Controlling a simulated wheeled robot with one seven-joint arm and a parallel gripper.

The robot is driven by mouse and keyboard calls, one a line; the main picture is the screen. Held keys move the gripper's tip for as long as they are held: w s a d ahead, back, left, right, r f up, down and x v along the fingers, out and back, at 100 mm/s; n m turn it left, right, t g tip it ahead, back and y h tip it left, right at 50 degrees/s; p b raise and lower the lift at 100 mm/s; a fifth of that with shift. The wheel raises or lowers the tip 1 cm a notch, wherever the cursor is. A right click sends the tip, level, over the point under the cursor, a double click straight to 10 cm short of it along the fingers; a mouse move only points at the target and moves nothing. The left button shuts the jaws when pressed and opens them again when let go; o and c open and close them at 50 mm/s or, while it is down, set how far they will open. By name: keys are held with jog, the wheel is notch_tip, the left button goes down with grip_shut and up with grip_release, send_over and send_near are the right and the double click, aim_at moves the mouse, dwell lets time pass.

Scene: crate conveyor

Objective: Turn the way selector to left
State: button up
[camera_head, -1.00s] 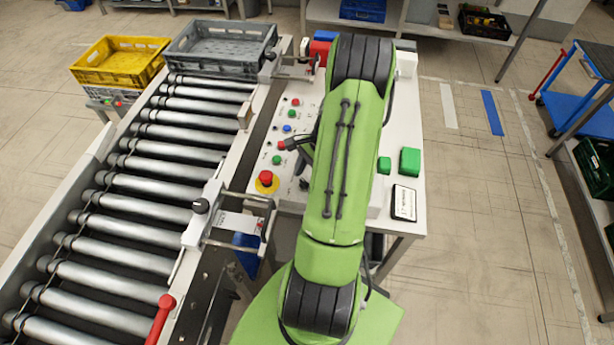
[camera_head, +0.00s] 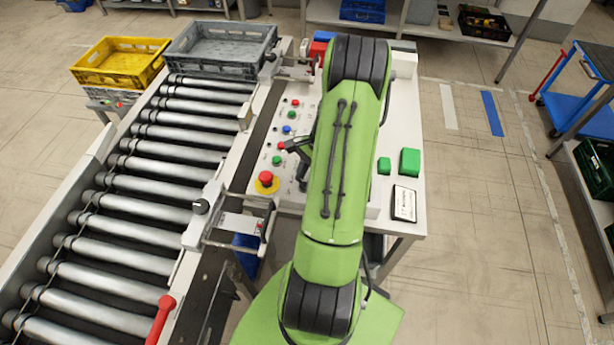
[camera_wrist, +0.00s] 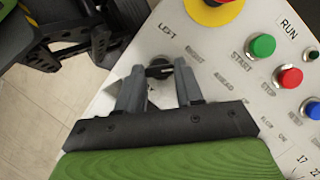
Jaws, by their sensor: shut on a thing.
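The way selector (camera_wrist: 160,68) is a small dark knob on the white control panel, between my fingertips in the wrist view. The word LEFT is printed on the panel beside it; other lettering near it is blurred. My gripper (camera_wrist: 160,74) is shut on the selector, with one grey finger on each side. In the head view my green arm hides most of the gripper and the selector; only a dark part of the gripper (camera_head: 298,152) shows at the panel.
A red emergency button (camera_head: 265,178) on a yellow base is close to the gripper. Green (camera_wrist: 262,45), red (camera_wrist: 290,77) and blue buttons line the panel. The roller conveyor (camera_head: 150,180) runs at left, with grey (camera_head: 222,48) and yellow (camera_head: 120,62) crates at its far end.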

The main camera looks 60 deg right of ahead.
jog(key=n, duration=0.2)
jog(key=n+g, duration=0.1)
jog(key=n, duration=0.1)
jog(key=shift+w+d+g, duration=0.1)
jog(key=shift+w+g, duration=0.1)
jog(key=shift+g, duration=0.1)
jog(key=n, duration=0.2)
jog(key=n+g+b, duration=0.1)
jog(key=n, duration=0.1)
jog(key=shift+w+n+g, duration=0.2)
jog(key=shift+n+g, duration=0.1)
jog(key=n, duration=0.2)
jog(key=n+g+h+b, duration=0.1)
jog(key=n, duration=0.1)
jog(key=shift+w+a, duration=0.2)
jog(key=shift+a+n+g+h, duration=0.1)
jog(key=shift+n+g+h, duration=0.25)
jog(key=shift+n, duration=0.75)
jog(key=shift+a+n+g+h, duration=0.1)
jog(key=shift+n+g+h, duration=0.2)
jog(key=shift+n, duration=0.8)
jog(key=o, duration=1)
jog(key=shift+o, duration=0.2)
